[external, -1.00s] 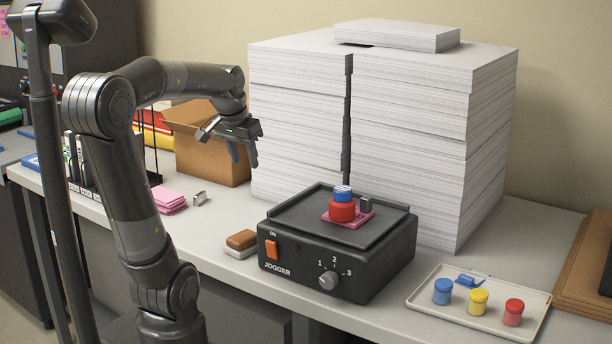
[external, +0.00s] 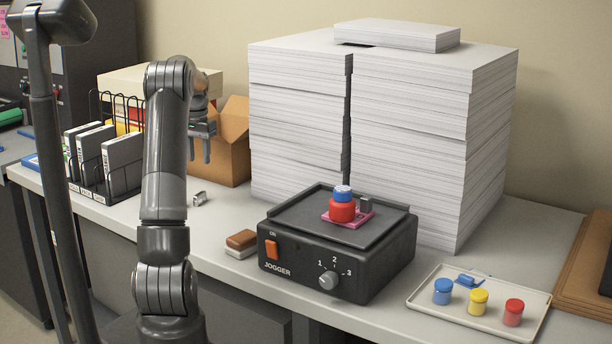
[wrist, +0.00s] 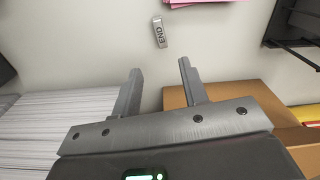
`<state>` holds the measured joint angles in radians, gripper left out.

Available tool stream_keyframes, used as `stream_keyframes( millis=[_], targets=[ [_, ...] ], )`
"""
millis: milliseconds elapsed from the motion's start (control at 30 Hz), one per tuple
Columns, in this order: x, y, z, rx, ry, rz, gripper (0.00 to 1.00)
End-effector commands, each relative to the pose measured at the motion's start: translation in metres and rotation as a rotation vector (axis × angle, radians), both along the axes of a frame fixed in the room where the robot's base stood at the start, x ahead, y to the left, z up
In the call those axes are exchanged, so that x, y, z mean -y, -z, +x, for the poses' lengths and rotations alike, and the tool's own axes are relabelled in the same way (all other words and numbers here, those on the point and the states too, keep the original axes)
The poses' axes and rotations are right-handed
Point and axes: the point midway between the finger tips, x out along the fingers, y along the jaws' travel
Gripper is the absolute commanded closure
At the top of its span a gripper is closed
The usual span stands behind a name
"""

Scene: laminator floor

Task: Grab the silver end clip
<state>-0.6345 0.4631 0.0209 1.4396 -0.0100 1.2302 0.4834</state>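The silver end clip (external: 200,198) lies on the table left of the jogger. In the wrist view the clip (wrist: 159,32), marked END, lies on the bare tabletop beyond my fingertips and roughly in line with the gap between them. My gripper (external: 201,155) hangs above the table in front of the cardboard box. In the wrist view my gripper (wrist: 160,69) is open, with two separate fingers and nothing between them.
A cardboard box (external: 236,150) and tall paper stacks (external: 430,120) stand behind. A rack of binders (external: 120,165) is at the left. The jogger (external: 335,255) and a brown-and-white block (external: 241,242) are at the right. Pink sheets (wrist: 210,2) lie near the clip.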

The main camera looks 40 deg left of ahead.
Motion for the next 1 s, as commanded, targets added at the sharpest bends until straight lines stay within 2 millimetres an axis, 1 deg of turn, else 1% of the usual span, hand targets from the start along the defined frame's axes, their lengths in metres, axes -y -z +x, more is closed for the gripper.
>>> stream_keyframes(
  millis=[33,167,300,400,633,833,900,1000],
  targets=[
    [-0.006,0.004,0.000,-0.005,-0.003,-0.004,0.60],
    [-0.010,0.016,0.000,-0.009,-0.004,-0.007,0.60],
    [-0.009,0.039,-0.001,-0.011,-0.003,-0.008,0.60],
    [-0.009,0.052,0.000,-0.009,-0.003,-0.008,0.60],
    [-0.007,0.070,-0.002,-0.008,-0.003,-0.006,0.60],
    [-0.002,0.100,-0.006,-0.009,-0.003,-0.007,0.60],
    [-0.003,0.108,-0.006,-0.009,-0.003,-0.007,0.60],
    [-0.003,0.114,-0.006,-0.007,-0.003,-0.005,0.60]
  ],
)
